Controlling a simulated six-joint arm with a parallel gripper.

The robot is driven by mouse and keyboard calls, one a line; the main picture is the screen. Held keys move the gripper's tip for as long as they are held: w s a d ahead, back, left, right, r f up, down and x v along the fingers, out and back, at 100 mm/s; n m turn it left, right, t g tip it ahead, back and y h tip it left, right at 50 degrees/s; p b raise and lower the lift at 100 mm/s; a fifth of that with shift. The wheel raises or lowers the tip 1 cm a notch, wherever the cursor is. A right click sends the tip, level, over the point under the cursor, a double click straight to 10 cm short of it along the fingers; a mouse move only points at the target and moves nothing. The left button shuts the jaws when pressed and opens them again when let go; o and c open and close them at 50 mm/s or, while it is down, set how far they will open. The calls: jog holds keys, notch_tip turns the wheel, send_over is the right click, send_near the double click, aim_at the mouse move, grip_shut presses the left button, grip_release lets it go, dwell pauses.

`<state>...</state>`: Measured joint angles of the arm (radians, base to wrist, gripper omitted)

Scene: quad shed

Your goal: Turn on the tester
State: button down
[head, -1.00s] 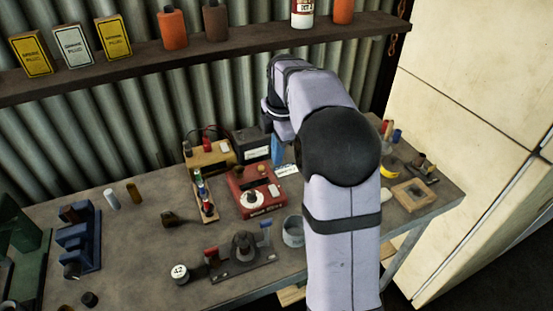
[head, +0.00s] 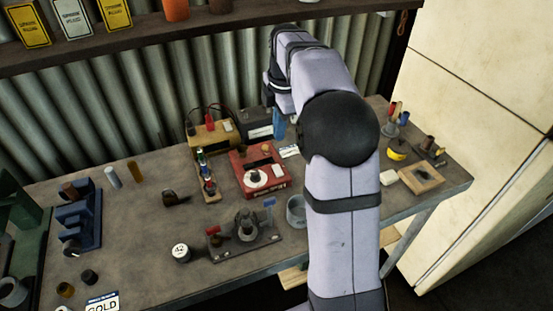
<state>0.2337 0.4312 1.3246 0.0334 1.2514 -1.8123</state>
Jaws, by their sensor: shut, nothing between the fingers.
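A red box with a white round dial (head: 262,171) stands in the middle of the bench and looks like the tester. Its label is too small to read, and no lit lamp can be made out on it. My gripper (head: 279,125) shows as blue fingers above and behind the red box, apart from it. It is shut and empty, pointing down. My arm hides part of the bench to the right of the box.
Behind the red box stand a tan box (head: 212,136) with leads and a dark battery-like box (head: 256,124). A narrow rack of coloured pieces (head: 207,180) is at its left. A grey stand (head: 246,235) and a round tin (head: 297,208) are in front. The left-centre bench is fairly clear.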

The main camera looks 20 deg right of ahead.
aim_at(276, 168)
jog(key=f+p, duration=0.1)
jog(key=f, duration=0.3)
jog(key=w+f+p, duration=0.1)
jog(key=f, duration=0.3)
jog(key=f+p, duration=0.1)
jog(key=f, duration=0.3)
jog(key=shift+w+f+p, duration=0.3)
jog(key=shift+w+f, duration=0.05)
jog(key=shift+f, duration=0.05)
jog(key=shift+w+f, duration=0.15)
jog(key=shift+f, duration=0.15)
jog(key=shift+s+f, duration=0.1)
jog(key=shift+s, duration=0.2)
jog(key=shift+s+b, duration=0.3)
jog(key=shift+s, duration=0.35)
jog(key=shift+w+r, duration=0.1)
jog(key=shift+r, duration=0.1)
